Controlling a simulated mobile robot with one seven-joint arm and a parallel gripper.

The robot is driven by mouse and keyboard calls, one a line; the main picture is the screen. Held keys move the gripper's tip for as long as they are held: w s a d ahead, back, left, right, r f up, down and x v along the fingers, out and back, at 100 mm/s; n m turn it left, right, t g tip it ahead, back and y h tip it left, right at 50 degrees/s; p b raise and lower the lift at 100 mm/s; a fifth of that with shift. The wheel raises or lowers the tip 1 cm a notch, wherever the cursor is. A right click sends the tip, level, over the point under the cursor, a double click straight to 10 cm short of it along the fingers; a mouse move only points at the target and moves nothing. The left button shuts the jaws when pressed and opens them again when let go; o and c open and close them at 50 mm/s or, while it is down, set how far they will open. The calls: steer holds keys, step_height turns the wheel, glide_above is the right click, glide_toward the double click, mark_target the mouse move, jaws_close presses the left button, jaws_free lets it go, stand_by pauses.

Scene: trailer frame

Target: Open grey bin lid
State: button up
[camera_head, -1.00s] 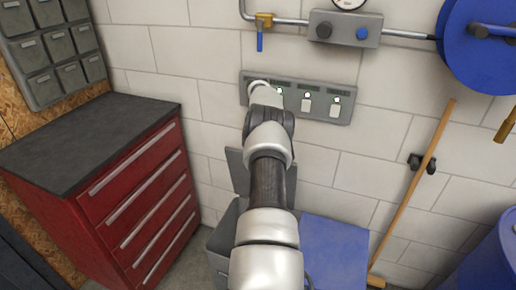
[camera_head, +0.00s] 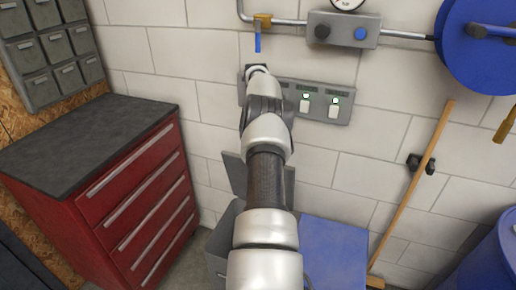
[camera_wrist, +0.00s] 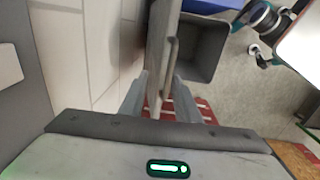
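The grey bin (camera_head: 219,242) stands on the floor against the wall, partly hidden behind my arm in the head view. Its lid (camera_head: 234,174) stands raised, close to upright near the wall. In the wrist view I look down into the open bin (camera_wrist: 207,48), and the lid (camera_wrist: 162,40) shows nearly edge-on beside it, with a bar-like handle. My gripper (camera_wrist: 159,88) is open, its two fingers apart, with the lid's edge seen between them. I cannot tell whether a finger touches the lid. In the head view the fingers are hidden behind my arm.
A red drawer cabinet (camera_head: 140,200) stands at the left. A blue box-like thing (camera_head: 336,252) is right of the bin. A grey switch panel (camera_head: 318,103) is on the wall near my arm's end. A wooden pole (camera_head: 410,190) leans at the right.

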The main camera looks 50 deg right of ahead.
step_height(320, 180, up, 11)
steer(key=p, duration=0.2)
steer(key=shift+s+a, duration=0.15)
steer(key=shift+a, duration=0.15)
steer(key=shift+r, duration=0.15)
